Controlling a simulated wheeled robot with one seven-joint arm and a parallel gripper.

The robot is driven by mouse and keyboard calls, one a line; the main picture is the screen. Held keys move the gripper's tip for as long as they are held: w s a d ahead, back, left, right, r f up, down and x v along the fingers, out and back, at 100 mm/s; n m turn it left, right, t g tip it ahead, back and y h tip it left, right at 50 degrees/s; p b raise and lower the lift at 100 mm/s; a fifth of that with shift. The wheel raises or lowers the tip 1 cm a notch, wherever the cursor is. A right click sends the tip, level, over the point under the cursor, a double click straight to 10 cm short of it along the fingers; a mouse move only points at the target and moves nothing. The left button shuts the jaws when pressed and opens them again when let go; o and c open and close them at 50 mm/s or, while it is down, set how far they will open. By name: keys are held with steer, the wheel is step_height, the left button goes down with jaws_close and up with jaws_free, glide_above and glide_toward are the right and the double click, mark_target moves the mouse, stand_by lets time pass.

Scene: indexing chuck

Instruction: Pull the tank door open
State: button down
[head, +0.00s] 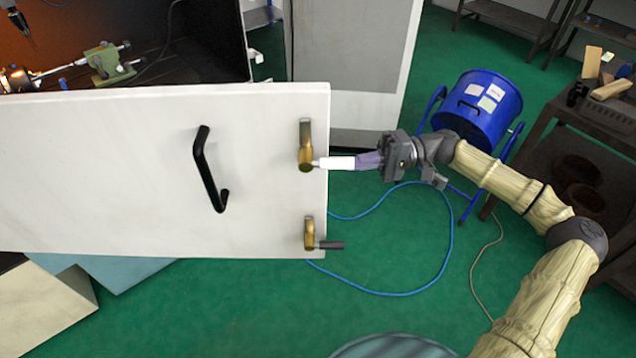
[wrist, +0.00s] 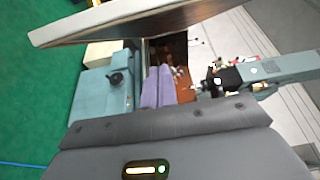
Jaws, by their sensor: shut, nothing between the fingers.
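The tank door (head: 120,180) is a broad white panel across the left of the head view. It stands swung out, with the dark interior showing above its top edge. A black bar handle (head: 207,172) sits on its face. An upper brass latch (head: 306,150) and a lower brass latch (head: 309,235) are near its right edge. My gripper (head: 352,162) is at that right edge, pointing left beside the upper latch. Its purple fingers (wrist: 165,85) are shut and empty. I cannot tell whether they touch the door. The door also shows along the top of the wrist view (wrist: 130,15).
A blue drum (head: 478,105) on a blue stand is behind my arm. A dark bench (head: 600,140) stands at the right. A blue hose (head: 400,292) lies on the green floor. The floor below the door's right part is mostly clear.

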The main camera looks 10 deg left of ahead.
mark_target(320, 187)
steer(key=s+a, duration=0.3)
steer(key=s, duration=0.1)
steer(key=s+a+p, duration=0.1)
steer(key=s+a, duration=0.2)
steer(key=a, duration=0.1)
steer(key=shift+s, duration=0.35)
steer(key=shift+s+d, duration=0.1)
